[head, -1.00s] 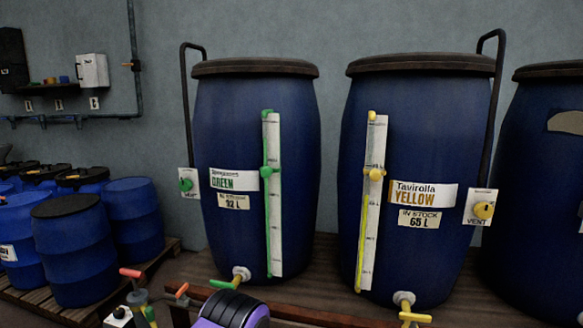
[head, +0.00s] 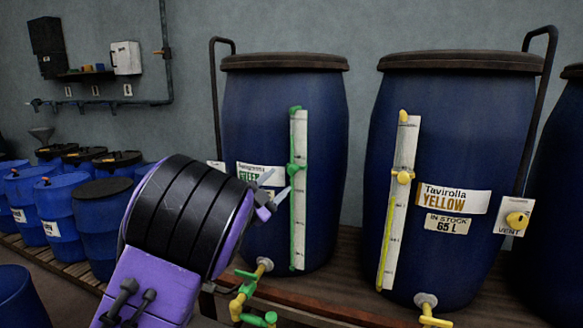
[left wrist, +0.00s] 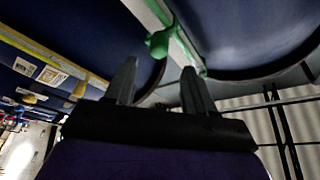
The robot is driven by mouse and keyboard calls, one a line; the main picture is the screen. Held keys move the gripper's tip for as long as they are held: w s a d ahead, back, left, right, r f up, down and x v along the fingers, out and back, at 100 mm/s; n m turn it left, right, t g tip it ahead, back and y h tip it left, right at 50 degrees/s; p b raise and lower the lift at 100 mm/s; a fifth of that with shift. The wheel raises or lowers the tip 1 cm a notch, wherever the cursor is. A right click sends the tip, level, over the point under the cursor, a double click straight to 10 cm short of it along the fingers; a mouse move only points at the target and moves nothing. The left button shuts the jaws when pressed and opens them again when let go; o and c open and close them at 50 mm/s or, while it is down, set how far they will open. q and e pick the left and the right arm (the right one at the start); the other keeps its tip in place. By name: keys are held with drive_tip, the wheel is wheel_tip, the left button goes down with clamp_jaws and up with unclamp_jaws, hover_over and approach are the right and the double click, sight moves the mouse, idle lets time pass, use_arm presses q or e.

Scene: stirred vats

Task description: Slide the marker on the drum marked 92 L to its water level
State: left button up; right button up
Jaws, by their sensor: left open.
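The green drum (head: 325,130) is the left of the two big blue drums. Its volume label is hidden behind my left arm now; it looked like 92 L earlier. A white scale with a thin green gauge tube (head: 293,225) runs down its front. The green marker (head: 292,170) sits on the gauge's upper part. I cannot make out the water level. My left gripper (head: 280,182) is open and empty, just left of the marker and slightly below it. In the left wrist view the marker (left wrist: 158,44) shows beyond and between the open fingers (left wrist: 157,70). My right gripper is not in view.
The yellow drum (head: 465,130), marked 65 L, stands to the right with its own yellow marker (head: 403,178). A green tap (head: 246,295) sticks out below the green drum. Small blue drums (head: 100,215) stand on a pallet at left.

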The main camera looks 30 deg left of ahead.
sight(290, 171)
use_arm(q)
drive_tip(key=p+x, duration=0.2)
drive_tip(key=x, duration=0.5)
drive_tip(key=shift+w, duration=0.35)
drive_tip(key=c, duration=0.9)
drive_tip(key=shift+s+r, duration=0.1)
drive_tip(key=shift+r, duration=0.05)
clamp_jaws()
